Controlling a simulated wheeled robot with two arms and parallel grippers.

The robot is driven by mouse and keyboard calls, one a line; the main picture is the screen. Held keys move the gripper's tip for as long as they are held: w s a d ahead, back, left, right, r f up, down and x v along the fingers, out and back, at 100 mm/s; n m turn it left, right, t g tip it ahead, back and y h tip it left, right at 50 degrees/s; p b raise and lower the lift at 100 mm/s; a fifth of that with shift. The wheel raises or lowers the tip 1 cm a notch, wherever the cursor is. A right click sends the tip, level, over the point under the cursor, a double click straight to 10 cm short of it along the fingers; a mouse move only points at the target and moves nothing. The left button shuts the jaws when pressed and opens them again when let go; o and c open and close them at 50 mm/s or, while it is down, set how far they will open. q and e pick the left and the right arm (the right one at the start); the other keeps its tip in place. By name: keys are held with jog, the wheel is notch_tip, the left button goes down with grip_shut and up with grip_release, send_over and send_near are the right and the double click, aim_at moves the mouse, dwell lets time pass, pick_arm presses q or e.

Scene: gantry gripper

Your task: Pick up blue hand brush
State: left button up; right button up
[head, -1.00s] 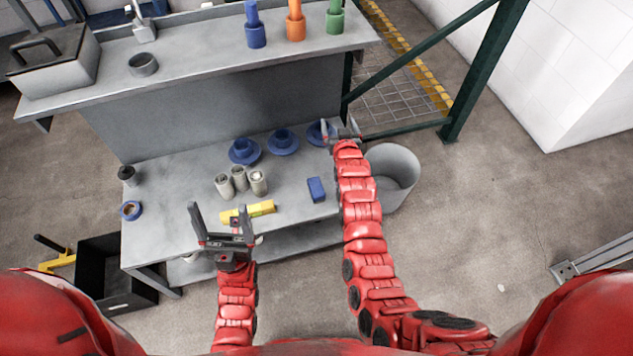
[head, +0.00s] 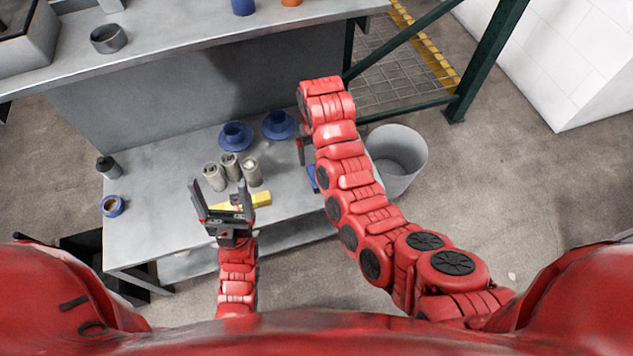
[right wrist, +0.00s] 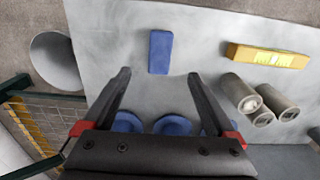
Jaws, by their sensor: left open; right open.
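The blue hand brush (right wrist: 160,52) looks like a plain blue block lying on the lower grey bench. In the right wrist view it lies just beyond and between the fingertips of my right gripper (right wrist: 158,76), which is open and empty. In the head view only a sliver of the brush (head: 312,179) shows beside my right arm. That arm also hides most of the right gripper there. My left gripper (head: 222,190) is open and empty, held in front of the yellow box (head: 261,199) and away from the brush.
Several grey cylinders (head: 251,171) stand near the yellow box. Blue flanged parts (head: 235,136) sit farther back. A blue tape roll (head: 112,206) and dark jar (head: 108,168) are at the left. A grey bin (head: 404,155) stands right of the bench (head: 150,235). An upper shelf (head: 190,30) overhangs the back.

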send_over(311, 169)
jog(key=s+d, duration=0.2)
jog(key=s, duration=0.1)
jog(key=f, duration=0.5)
jog(key=shift+w+a+f, duration=0.1)
jog(key=shift+w+f, duration=0.15)
jog(key=shift+f, duration=0.1)
jog(key=shift+w+a+f+b, duration=0.1)
jog(key=shift+f+b, duration=0.1)
jog(key=shift+f, duration=1.4)
jog(key=shift+w+f+b, duration=0.1)
jog(key=shift+f+b, duration=0.05)
jog(key=shift+f, duration=1.45)
jog(key=shift+f, duration=0.25)
jog(key=shift+c, duration=0.3)
grip_shut()
